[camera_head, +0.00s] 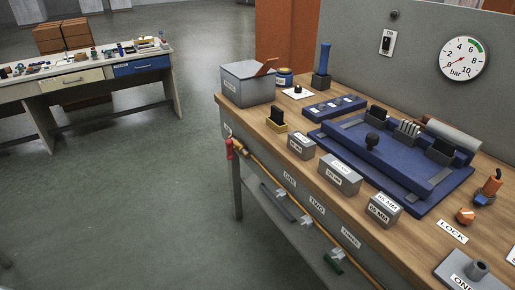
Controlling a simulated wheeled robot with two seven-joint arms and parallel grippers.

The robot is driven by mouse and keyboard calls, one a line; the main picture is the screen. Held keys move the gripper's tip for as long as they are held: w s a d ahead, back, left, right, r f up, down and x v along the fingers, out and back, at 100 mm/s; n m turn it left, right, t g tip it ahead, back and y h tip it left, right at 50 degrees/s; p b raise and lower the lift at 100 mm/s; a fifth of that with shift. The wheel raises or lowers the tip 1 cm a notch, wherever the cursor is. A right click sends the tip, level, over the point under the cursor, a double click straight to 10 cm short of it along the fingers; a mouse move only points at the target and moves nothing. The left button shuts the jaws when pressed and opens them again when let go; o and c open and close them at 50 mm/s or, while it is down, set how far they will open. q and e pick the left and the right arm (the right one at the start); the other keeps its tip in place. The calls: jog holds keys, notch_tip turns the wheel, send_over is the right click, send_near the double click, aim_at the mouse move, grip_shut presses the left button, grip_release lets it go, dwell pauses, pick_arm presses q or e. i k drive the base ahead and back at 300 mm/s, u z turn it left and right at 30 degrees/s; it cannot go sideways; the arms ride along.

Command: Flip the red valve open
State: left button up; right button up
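A red valve handle (229,149) shows at the far left end of a copper-coloured pipe (263,169), by the bench's front left corner. The pipe runs along the bench's front side, down to the right. The handle is small in the picture, and I cannot tell its exact angle to the pipe. Neither of my grippers is in view.
The wooden bench (290,175) carries a grey lidded box (248,86), a blue fixture (365,165) and small labelled blocks (340,177). A pressure gauge (463,58) is on the grey back panel. A second table (85,77) stands at left. Open floor (140,200) lies between.

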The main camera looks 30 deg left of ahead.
aim_at(230, 143)
jog(key=u, duration=0.6)
jog(key=k, duration=0.7)
jog(key=u, duration=0.95)
jog(key=i, duration=1.4)
jog(key=z, duration=0.8)
jog(key=i, duration=0.45)
jog(key=z, duration=0.55)
